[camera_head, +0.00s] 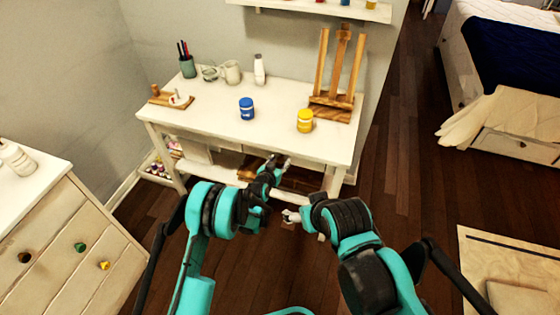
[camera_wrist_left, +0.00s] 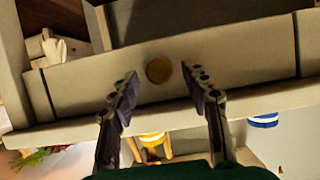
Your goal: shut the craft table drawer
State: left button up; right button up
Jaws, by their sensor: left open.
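The white craft table (camera_head: 205,118) stands against the wall, with a pale drawer front under its top. In the left wrist view, the drawer front (camera_wrist_left: 220,80) runs across the frame with a round brass-coloured knob (camera_wrist_left: 158,70) at its middle. My left gripper (camera_head: 278,162) is at the table's front edge. In the wrist view it is open (camera_wrist_left: 160,88), its fingers apart on either side of the knob, with nothing between them.
On the table are a blue jar (camera_head: 247,108), a yellow jar (camera_head: 305,120), an easel (camera_head: 338,75), mugs (camera_head: 230,72) and a pen cup (camera_head: 188,67). A pale dresser (camera_head: 60,235) stands at left, a bed (camera_head: 510,60) at right. The floor between is open.

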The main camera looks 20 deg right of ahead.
pick_arm(q)
jog(key=v, duration=1.1)
jog(key=shift+w, duration=0.15)
jog(key=s+a+r+n+g+y, duration=0.15)
jog(key=s+a+r, duration=0.25)
jog(key=a+r, duration=0.55)
jog(key=s+a+r+n+y, duration=0.2)
jog(key=s+a+r+y, duration=0.1)
jog(key=a+r, duration=0.65)
jog(key=s+a+r+n+g+y, duration=0.1)
jog(key=s+a, duration=0.6)
jog(key=s, duration=0.4)
jog(key=s+a+n+g+y, duration=0.1)
jog(key=s+a+n+y, duration=0.1)
jog(key=s+a, duration=0.5)
jog(key=s, duration=0.4)
jog(key=shift+s+a+r, duration=0.25)
jog(key=shift+s+r, duration=0.1)
jog(key=shift+r, duration=0.05)
jog(key=shift+g, duration=0.25)
